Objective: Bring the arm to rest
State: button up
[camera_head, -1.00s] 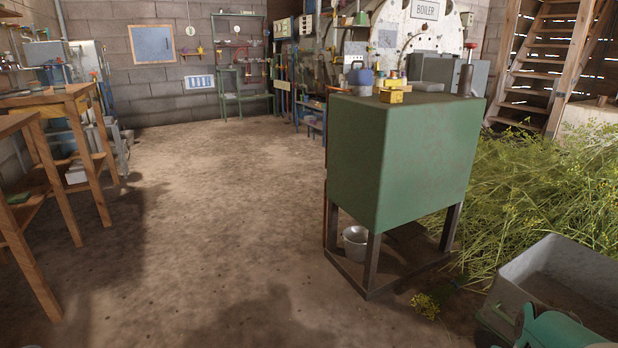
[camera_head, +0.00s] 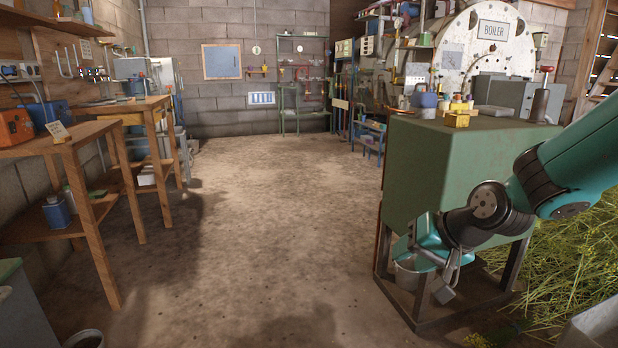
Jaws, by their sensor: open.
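My arm comes in from the right edge in the head view, teal with dark joints, and reaches down and left in front of the green cabinet. My gripper (camera_head: 447,283) is at its end, low before the cabinet's lower front, with its jaws open and apart. I see nothing held between the jaws.
Wooden benches (camera_head: 85,140) stand at left. Cut herbs (camera_head: 575,255) lie at right. The middle floor (camera_head: 260,220) is clear.

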jog(key=s+a+r+n+g, duration=0.1)
jog(key=s+r+n+g, duration=0.15)
jog(key=s, duration=0.65)
jog(key=s+a+r+n+g+h, duration=0.15)
jog(key=s+n, duration=0.25)
jog(key=s, duration=0.4)
jog(key=s+a+r+n+g+y, duration=0.1)
jog(key=s+a+r+n+g, duration=0.15)
jog(key=s, duration=0.65)
notch_tip(320, 180, up, 31)
jog(key=p, duration=3.1)
jog(key=shift+d, duration=0.45)
jog(key=shift+h, duration=0.25)
jog(key=shift+d, duration=0.1)
